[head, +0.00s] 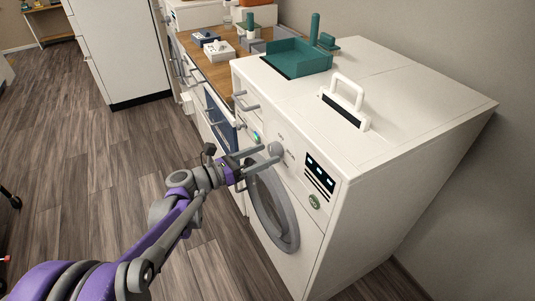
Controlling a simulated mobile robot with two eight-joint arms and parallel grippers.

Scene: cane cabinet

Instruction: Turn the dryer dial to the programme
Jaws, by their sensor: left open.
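The white dryer (345,215) stands at the right, with its round grey door (290,228) closed on the front. A grey round knob, which looks like the dial (275,149), sits on the upper front panel, left of the dark display (320,171). My left gripper (267,157) is open, with its fingers pointing at the dial and its tips very close to it. I cannot tell whether they touch it. The dial's marks are too small to read. My right gripper is not in view.
A wooden counter (215,72) with small boxes adjoins behind.

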